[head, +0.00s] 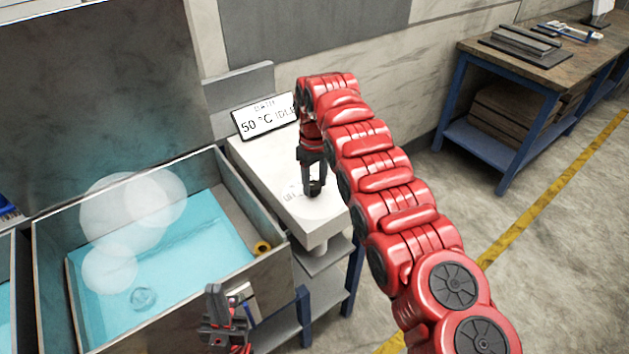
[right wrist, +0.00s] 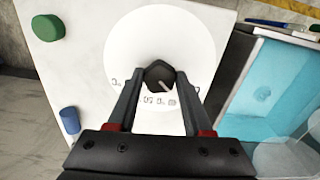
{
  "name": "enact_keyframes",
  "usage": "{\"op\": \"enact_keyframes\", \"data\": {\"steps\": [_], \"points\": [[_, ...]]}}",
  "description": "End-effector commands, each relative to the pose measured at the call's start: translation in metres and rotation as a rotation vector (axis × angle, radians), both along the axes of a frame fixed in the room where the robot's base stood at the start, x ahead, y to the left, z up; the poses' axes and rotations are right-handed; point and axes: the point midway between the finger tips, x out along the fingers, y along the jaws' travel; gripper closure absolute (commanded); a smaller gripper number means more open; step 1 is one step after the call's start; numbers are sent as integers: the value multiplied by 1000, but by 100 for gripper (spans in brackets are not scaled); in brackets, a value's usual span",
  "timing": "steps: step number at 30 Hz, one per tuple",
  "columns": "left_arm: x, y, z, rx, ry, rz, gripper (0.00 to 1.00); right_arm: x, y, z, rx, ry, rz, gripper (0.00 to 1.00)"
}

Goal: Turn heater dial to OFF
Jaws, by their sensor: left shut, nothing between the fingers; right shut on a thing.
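The heater dial (right wrist: 158,74) is a small dark knob on a white round plate (right wrist: 160,38). A pale pointer line on it slants toward the lower right in the right wrist view. Small marks curve below and beside the dial, too small to read. My right gripper (right wrist: 158,82) is shut on the dial, one finger on each side. In the head view this gripper (head: 314,188) points down onto the white heater box (head: 270,160), hiding most of the dial. My left gripper (head: 222,305) is shut and empty at the lower middle, by the bath's near corner.
A display (head: 264,117) behind the box reads 50 °C and seemingly IDLE. A water bath (head: 250,190) with blue liquid stands left of the box. A green round piece (right wrist: 47,27) and a blue one (right wrist: 70,120) are near the box's edge. A workbench (head: 535,75) stands far right.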

Motion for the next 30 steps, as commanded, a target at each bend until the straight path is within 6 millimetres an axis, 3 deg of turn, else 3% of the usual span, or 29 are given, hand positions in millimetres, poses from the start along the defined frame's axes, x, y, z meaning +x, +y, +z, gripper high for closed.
{"op": "enact_keyframes", "data": {"steps": [12,29,30], "points": [[0,0,3,0,0,0,100,0,0,-1,-1,2,195,100],[0,0,3,0,0,0,100,0,0,-1,0,1,224,100],[0,0,3,0,0,0,100,0,0,-1,0,1,224,44]]}}
